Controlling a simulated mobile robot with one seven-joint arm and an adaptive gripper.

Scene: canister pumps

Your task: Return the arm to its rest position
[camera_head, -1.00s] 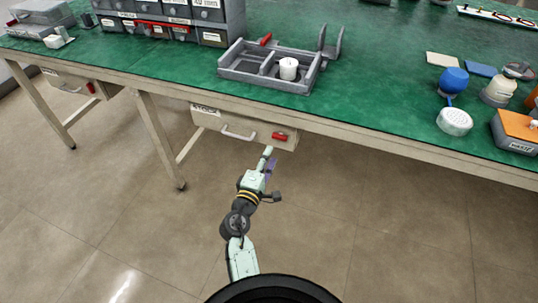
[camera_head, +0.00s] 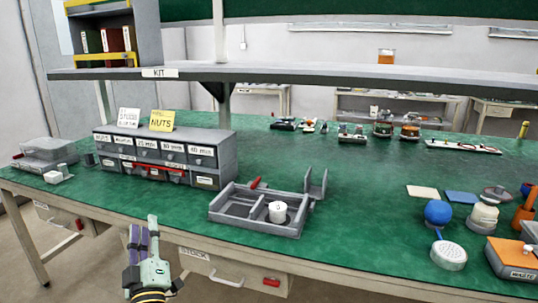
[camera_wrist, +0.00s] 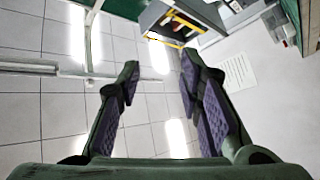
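My gripper (camera_head: 146,240) is at the lower left of the head view, pointing up, in front of the workbench's front edge. In the wrist view my gripper (camera_wrist: 158,85) shows its two purple-padded fingers wide apart, with nothing between them. Beyond the fingers the wrist view shows tiled floor or wall and part of a grey shelf box (camera_wrist: 180,22).
The green workbench (camera_head: 340,215) spans the head view. On it are a grey drawer unit (camera_head: 205,160), a grey divided tray (camera_head: 250,228) with a white canister (camera_head: 277,212), and an orange-topped waste box (camera_head: 512,258). A stock drawer (camera_head: 225,270) hangs under the edge. A shelf (camera_head: 300,70) crosses above.

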